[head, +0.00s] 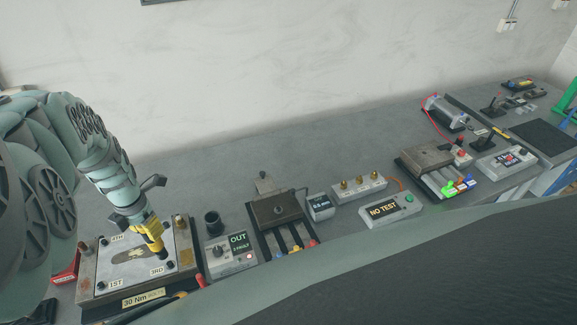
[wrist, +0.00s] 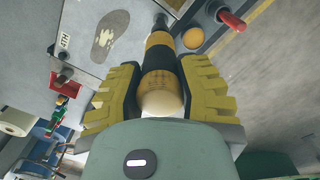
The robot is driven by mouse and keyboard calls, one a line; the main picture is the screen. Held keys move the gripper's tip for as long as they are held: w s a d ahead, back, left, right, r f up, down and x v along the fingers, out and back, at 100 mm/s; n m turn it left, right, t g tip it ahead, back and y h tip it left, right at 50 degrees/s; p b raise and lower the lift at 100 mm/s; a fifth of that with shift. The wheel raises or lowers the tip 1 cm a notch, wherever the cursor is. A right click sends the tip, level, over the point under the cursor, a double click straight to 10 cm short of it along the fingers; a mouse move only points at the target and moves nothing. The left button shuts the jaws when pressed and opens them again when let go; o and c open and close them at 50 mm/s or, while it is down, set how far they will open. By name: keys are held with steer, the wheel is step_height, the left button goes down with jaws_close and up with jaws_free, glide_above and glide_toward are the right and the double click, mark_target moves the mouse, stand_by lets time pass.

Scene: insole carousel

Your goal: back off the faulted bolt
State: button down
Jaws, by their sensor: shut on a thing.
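My gripper (head: 150,232) is shut on a yellow and black driver (head: 154,243). In the wrist view, the driver (wrist: 161,60) runs between my two yellow fingers (wrist: 160,88). Its lower end is over the 3RD corner of the light plate (head: 120,283); I cannot tell whether it touches a bolt. Dark bolt heads show by 1ST (head: 99,286), 4TH (head: 104,241) and 3RD (head: 170,265). The remaining corner is partly hidden by my arm. The control box (head: 218,261) reads OUT and FAULT, with a digit too small to be sure of.
A dark cup (head: 213,222) stands behind the control box. A clamp fixture (head: 265,208) with coloured handles is to its right, then a NO TEST box (head: 391,209). A red handle (wrist: 231,20) shows beside the plate in the wrist view. Bare bench lies behind.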

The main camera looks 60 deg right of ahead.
steer(key=shift+d, duration=0.1)
steer(key=shift+f+b, duration=2.2)
steer(key=shift+f, duration=0.05)
steer(key=shift+w+f+b, duration=0.1)
steer(key=shift+f+b, duration=0.55)
steer(key=shift+b, duration=0.15)
stand_by(0.9)
steer(key=shift+r, duration=0.35)
stand_by(1.3)
steer(key=shift+r+p, duration=2.1)
steer(key=shift+r, duration=0.6)
steer(key=shift+f, duration=0.1)
